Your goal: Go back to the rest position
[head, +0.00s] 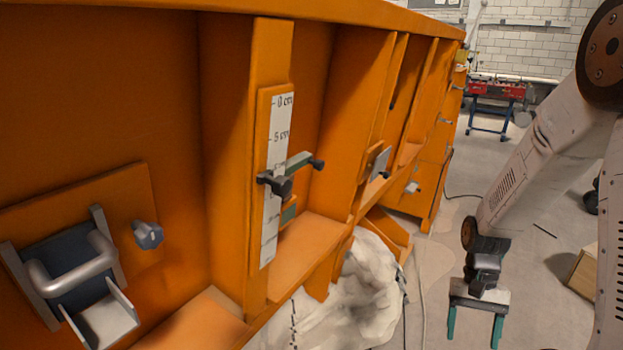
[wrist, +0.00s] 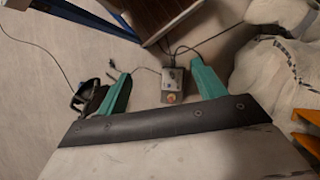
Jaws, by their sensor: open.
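My gripper (head: 474,327) hangs at the lower right of the head view, to the right of the orange sandbed (head: 160,90). Its two teal fingers point down and stand apart, with nothing between them. In the wrist view my gripper (wrist: 160,85) also shows its teal fingers spread, above the grey floor. The sandbed wall carries a white centimetre scale (head: 270,170) with a dark pointer knob (head: 275,184), and a metal handle (head: 75,268) at the lower left. My gripper touches none of these.
A pale bulky sack (head: 350,295) lies on the floor against the sandbed and shows in the wrist view (wrist: 280,70). A small control box (wrist: 173,82) with cables lies on the floor. A wooden box (head: 583,270) stands at the right edge. Open floor (head: 440,260) lies between.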

